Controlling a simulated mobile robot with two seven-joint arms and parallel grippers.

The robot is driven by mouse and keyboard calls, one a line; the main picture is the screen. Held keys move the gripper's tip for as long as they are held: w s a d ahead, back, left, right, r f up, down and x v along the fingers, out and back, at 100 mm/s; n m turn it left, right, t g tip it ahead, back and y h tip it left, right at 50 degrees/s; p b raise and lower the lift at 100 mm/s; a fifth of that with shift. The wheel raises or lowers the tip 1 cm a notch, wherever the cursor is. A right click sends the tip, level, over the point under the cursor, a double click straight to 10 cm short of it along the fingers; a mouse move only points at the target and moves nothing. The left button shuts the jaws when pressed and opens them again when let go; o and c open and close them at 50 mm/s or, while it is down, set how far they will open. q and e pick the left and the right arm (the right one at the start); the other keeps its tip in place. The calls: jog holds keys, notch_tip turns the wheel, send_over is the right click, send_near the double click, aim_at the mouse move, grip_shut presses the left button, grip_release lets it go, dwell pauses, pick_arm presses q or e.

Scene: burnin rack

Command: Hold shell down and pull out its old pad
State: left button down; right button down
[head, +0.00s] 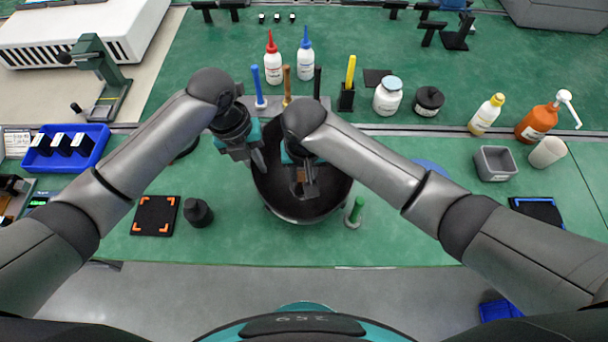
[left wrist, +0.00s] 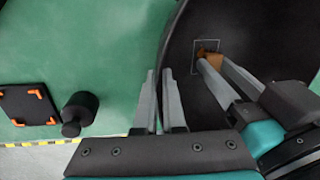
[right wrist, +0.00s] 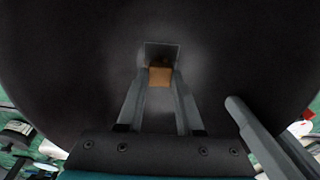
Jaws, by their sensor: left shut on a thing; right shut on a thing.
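The shell (head: 285,211) is a large black bowl on the green bench, its hollow side up. My left gripper (head: 259,163) is at its left rim, and in the left wrist view its fingers (left wrist: 163,88) are shut with the rim between them. My right gripper (head: 309,191) reaches down inside the shell. Its fingers are shut on the old pad (right wrist: 160,77), a small orange-brown block that also shows in the left wrist view (left wrist: 208,53). A square outline (left wrist: 197,47) marks the shell's inner wall beside the pad. I cannot tell whether the pad still touches the wall.
A black pad with orange corners (head: 155,215) and a dark knob (head: 198,212) are to the left. Bottles (head: 273,62) and upright sticks stand behind. The front bench strip is clear.

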aim_at(304, 178)
notch_tip(304, 178, up, 8)
jog(key=shift+r, duration=0.25)
pick_arm(q)
jog(key=c, duration=0.9)
grip_release()
jog(key=r, duration=0.4)
jog(key=a+r, duration=0.1)
jog(key=r, duration=0.3)
jog(key=a+r, duration=0.1)
jog(key=r, duration=0.3)
jog(key=shift+s, duration=0.1)
